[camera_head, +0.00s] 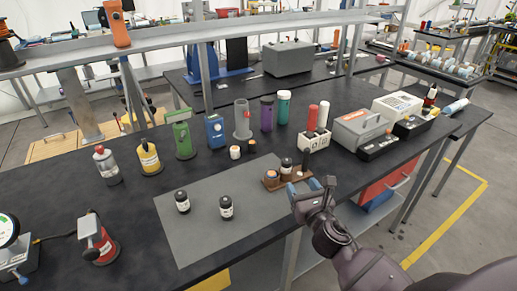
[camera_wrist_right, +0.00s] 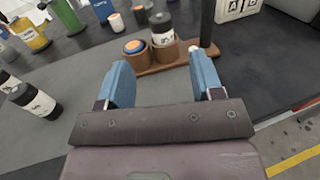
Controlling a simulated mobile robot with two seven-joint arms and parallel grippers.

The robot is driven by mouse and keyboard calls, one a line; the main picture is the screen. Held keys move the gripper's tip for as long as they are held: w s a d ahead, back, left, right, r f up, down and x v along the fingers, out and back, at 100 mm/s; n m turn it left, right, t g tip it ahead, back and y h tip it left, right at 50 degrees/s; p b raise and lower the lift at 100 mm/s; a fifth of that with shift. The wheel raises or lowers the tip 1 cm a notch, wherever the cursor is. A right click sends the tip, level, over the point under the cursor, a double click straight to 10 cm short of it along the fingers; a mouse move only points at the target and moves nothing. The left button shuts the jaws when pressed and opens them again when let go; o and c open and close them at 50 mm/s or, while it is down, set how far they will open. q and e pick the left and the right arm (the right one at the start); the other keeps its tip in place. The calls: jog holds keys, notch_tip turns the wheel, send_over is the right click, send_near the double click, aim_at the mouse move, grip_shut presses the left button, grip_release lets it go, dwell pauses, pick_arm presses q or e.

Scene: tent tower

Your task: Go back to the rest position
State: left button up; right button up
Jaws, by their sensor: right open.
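My right gripper (camera_head: 318,192) is over the right edge of the grey mat (camera_head: 190,233), just in front of a brown wooden holder (camera_head: 272,184). In the right wrist view its two blue fingers (camera_wrist_right: 163,85) are apart with nothing between them. The holder also shows there (camera_wrist_right: 156,68), with a dark jar with a white label (camera_wrist_right: 161,30) and an orange-and-blue topped piece (camera_wrist_right: 138,47) in it. Two dark jars with white labels, one at the left (camera_head: 182,201) and one nearer (camera_head: 226,207), stand on the mat. My left gripper is not in view.
Behind the mat stand a green tool (camera_head: 181,136), a purple bottle (camera_head: 267,114) and a white block holding red and white tubes (camera_head: 313,140). Grey boxes (camera_head: 362,128) stand at the right. A shelf (camera_head: 200,33) runs above the back. The front of the mat is clear.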

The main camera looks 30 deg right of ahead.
jog(key=shift+s+f+m+h, duration=0.1)
jog(key=shift+s+m+h, duration=0.2)
jog(key=shift+m, duration=0.4)
jog(key=s+a+f+m+g+y, duration=0.1)
jog(key=s+a+f+m+g, duration=0.15)
jog(key=s+m+g, duration=0.5)
jog(key=s+a+f+m+g+y, duration=0.1)
jog(key=s+a+m+g, duration=0.15)
jog(key=s+m, duration=0.9)
jog(key=s+a+f+m+g+y, duration=0.15)
jog(key=s+a+m+g, duration=0.35)
jog(key=m, duration=0.8)
jog(key=w+d+f+t, duration=0.2)
jog(key=w+f+t, duration=0.4)
jog(key=f+t, duration=0.3)
jog(key=shift+w+f+n, duration=0.3)
jog(key=shift+w+f, duration=0.05)
jog(key=shift+f, duration=0.75)
